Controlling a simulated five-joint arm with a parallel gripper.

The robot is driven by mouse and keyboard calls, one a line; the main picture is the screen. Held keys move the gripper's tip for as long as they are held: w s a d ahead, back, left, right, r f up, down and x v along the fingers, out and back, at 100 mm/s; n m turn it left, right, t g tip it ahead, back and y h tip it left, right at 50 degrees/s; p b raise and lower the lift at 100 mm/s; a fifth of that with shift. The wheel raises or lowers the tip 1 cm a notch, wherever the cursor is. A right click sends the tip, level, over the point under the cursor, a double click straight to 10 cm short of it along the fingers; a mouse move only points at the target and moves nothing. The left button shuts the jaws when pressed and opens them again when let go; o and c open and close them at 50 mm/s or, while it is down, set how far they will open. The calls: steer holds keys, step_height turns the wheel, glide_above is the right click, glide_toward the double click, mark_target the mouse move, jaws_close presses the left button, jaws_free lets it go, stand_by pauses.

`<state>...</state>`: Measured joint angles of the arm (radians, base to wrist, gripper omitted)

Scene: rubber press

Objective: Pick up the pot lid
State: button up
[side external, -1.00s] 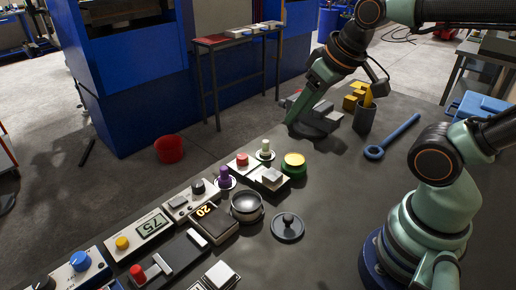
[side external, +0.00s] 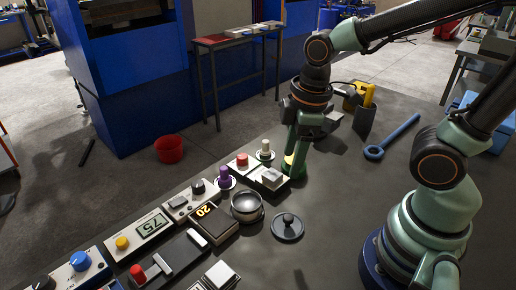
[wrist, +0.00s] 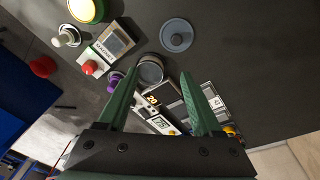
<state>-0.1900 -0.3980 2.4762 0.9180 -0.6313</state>
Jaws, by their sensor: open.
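The pot lid (side external: 287,226) is a dark grey disc with a round knob, lying flat on the dark table. The open dark pot (side external: 246,205) stands just left of the lid in the side view. My gripper (side external: 296,165) points down near the green-based yellow button, behind and above the lid, and is apart from it. In the wrist view my gripper (wrist: 160,84) has its two green fingers spread with nothing held between them.
A yellow button with a green base (wrist: 87,10), a panel with a red button (side external: 242,160), a purple knob (side external: 224,177) and display boxes (side external: 152,226) crowd the left of the table. A blue wrench (side external: 392,137) lies at the right. The table right of the lid is clear.

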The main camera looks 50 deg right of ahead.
step_height(320, 180, down, 3)
steer(key=s+a+n+g, duration=0.2)
steer(key=n, duration=0.2)
glide_above(289, 217)
steer(key=f, duration=0.6)
steer(key=shift+s+a+f, duration=0.2)
steer(key=shift+w+d+f, duration=0.1)
steer(key=shift+w+f, duration=0.05)
steer(key=shift+f, duration=1.3)
steer(key=shift+w+d+f, duration=0.1)
steer(key=shift+f, duration=1.35)
steer(key=shift+c, duration=0.4)
jaws_close()
